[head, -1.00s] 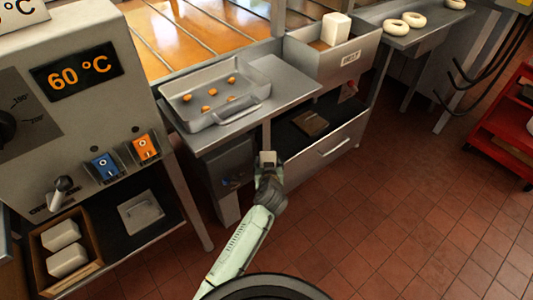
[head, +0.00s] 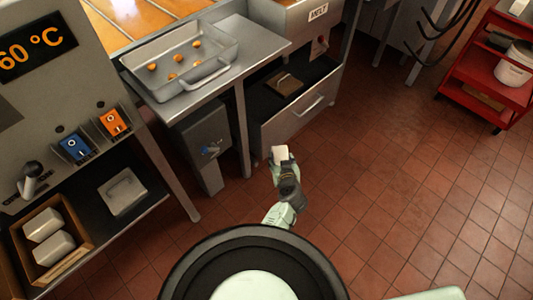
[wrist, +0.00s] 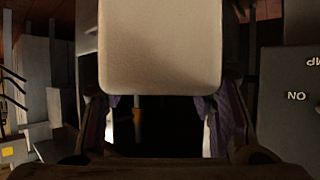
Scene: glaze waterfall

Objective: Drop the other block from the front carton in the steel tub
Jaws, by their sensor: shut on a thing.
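My gripper (head: 282,163) is shut on a white block (head: 280,153), held out above the tiled floor in front of the drawer unit. In the wrist view the pale block (wrist: 160,45) fills the upper middle between the fingers. The steel tub (head: 296,18), with a label reading MELT, is at the top of the head view, beyond my gripper. Its upper part and inside are cut off by the frame. A brown carton (head: 78,258) at lower left holds two white blocks (head: 42,224) on a low shelf.
A steel tray (head: 180,70) with several orange pieces sits on the metal counter (head: 255,42). A grey lidded box (head: 122,192) is beside the carton. A red cart (head: 490,75) stands at right; the floor between is clear.

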